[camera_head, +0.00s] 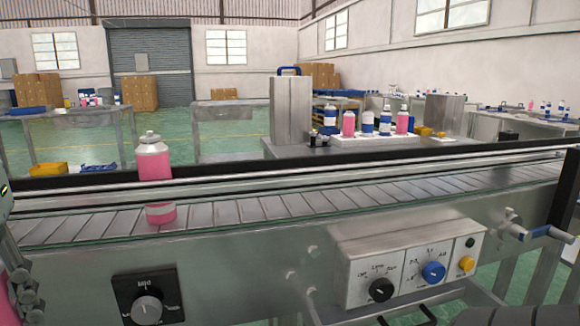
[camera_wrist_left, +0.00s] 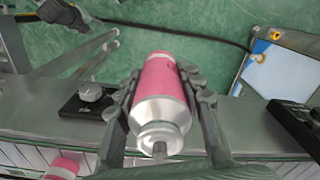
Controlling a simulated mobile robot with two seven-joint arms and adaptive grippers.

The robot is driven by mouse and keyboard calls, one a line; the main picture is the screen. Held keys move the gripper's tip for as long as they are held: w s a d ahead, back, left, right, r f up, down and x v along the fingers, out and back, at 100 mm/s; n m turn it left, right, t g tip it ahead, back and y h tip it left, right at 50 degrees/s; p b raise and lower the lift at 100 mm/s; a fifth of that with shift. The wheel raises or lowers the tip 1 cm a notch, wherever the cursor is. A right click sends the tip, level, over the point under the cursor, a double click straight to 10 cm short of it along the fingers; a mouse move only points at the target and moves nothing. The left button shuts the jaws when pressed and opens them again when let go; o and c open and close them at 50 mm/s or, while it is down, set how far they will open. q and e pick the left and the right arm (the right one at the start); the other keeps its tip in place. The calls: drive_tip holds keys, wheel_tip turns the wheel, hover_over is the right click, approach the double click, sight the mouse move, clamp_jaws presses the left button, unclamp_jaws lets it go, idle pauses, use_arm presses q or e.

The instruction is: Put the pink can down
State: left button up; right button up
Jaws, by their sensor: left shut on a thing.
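My left gripper (camera_wrist_left: 164,105) is shut on a pink can (camera_wrist_left: 165,80) with a silver shoulder and neck. In the left wrist view, the can lies between both fingers, its top towards the lower edge, with green floor behind its base. In the head view only a pink sliver of it (camera_head: 6,303) shows at the left edge, beside a few finger links, in front of the conveyor (camera_head: 300,204). Another pink can (camera_head: 153,163) stands upright on the conveyor, partly hidden by the rail. It also shows in the left wrist view (camera_wrist_left: 62,168).
A rail (camera_head: 400,164) runs along the conveyor. A black dial panel (camera_head: 146,297) and a control box (camera_head: 410,268) stick out from its front. Behind it, several pink and blue-white cans stand on a white tray (camera_head: 375,139). The belt right of the standing can is clear.

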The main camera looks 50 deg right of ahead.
use_arm(q)
drive_tip(key=a+f+n, duration=0.1)
drive_tip(key=a+f, duration=0.5)
drive_tip(key=f, duration=0.4)
drive_tip(key=a+f+n, duration=0.1)
drive_tip(key=a+f, duration=0.6)
drive_tip(key=f, duration=0.4)
drive_tip(key=a+f, duration=0.6)
drive_tip(key=f, duration=0.5)
drive_tip(key=shift+a+f+n, duration=0.15)
drive_tip(key=shift+a+n, duration=0.1)
drive_tip(key=shift+n, duration=0.15)
